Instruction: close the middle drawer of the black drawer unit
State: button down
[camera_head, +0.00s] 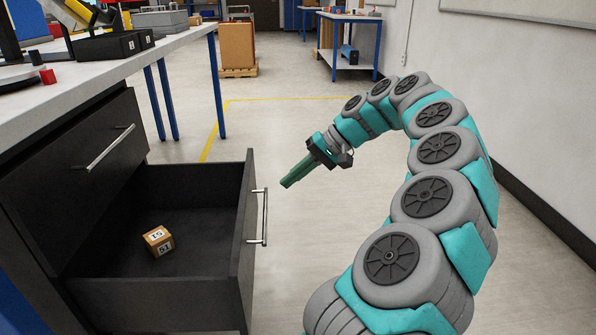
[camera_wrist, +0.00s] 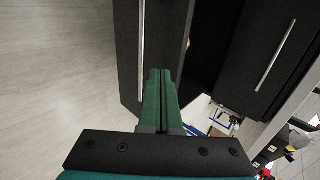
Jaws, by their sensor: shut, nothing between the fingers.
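The black drawer unit (camera_head: 75,130) stands at the left under a worktop. Its open drawer (camera_head: 248,215), below a shut upper drawer (camera_head: 70,185), is pulled far out and has a silver bar handle (camera_head: 264,217).
The worktop (camera_head: 100,75) above the unit holds black boxes (camera_head: 105,46) and small blocks. A large brown box (camera_head: 237,45) stands on a pallet further back. A blue-legged table (camera_head: 350,45) stands by the right wall. The floor in front of the drawer is clear.

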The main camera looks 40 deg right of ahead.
aim_at(247, 201)
jog(key=w+a+f, duration=0.1)
jog(key=a, duration=0.1)
jog(key=w+a+f, duration=0.2)
jog(key=w+a, duration=0.1)
jog(key=shift+a+f, duration=0.2)
jog(key=shift+a, duration=0.15)
jog(key=shift+w+a, duration=0.25)
jog(key=shift+a, duration=0.15)
jog(key=w+a+p, duration=0.2)
jog(key=w+a, duration=0.6)
jog(key=a, duration=0.4)
jog(key=w+a+p, duration=0.3)
jog(key=w+a, duration=0.5)
jog(key=a, duration=0.4)
jog(key=shift+d, duration=0.1)
